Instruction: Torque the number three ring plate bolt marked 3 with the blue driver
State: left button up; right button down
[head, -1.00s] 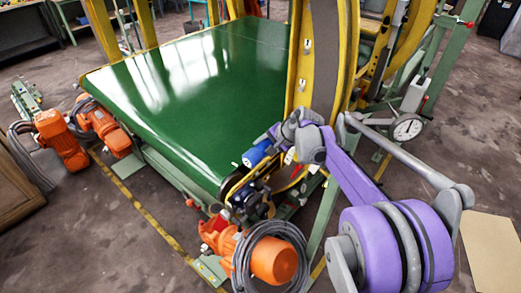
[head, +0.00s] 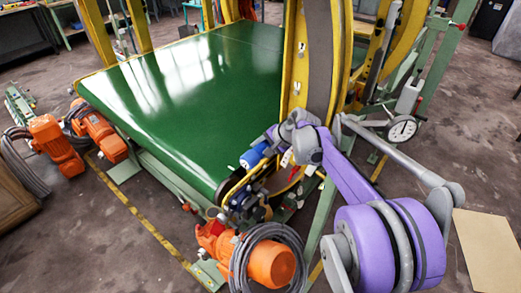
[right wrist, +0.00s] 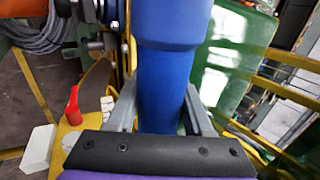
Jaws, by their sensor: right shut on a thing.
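The blue driver (head: 253,156) is at the near right corner of the green belt, beside the foot of the yellow ring (head: 294,75). My right gripper (head: 274,138) is shut on it. In the right wrist view the driver (right wrist: 168,85) stands between the two grey fingers of my right gripper (right wrist: 160,112), its wider part toward the top of the picture. The driver's tip and the bolt marked 3 cannot be made out. Small white tags (head: 298,88) are on the ring's face, too small to read. My left gripper is not in view.
The green belt (head: 190,90) fills the middle. Orange motors (head: 268,265) with coiled grey cable stand near the front, others at the left. A round dial gauge (head: 402,128) is at the right. A red handle (right wrist: 73,104) and white block (right wrist: 39,148) are beside my right gripper.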

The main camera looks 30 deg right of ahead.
jog(key=shift+w+d, duration=0.3)
jog(key=shift+d, duration=0.5)
dwell(1.1)
jog(key=shift+a, duration=0.1)
dwell(0.9)
jog(key=shift+s+a, duration=0.3)
jog(key=shift+a, duration=0.5)
jog(key=shift+s+a, duration=0.35)
jog(key=shift+a, duration=0.4)
jog(key=shift+s+a, duration=0.3)
jog(key=shift+a, duration=0.5)
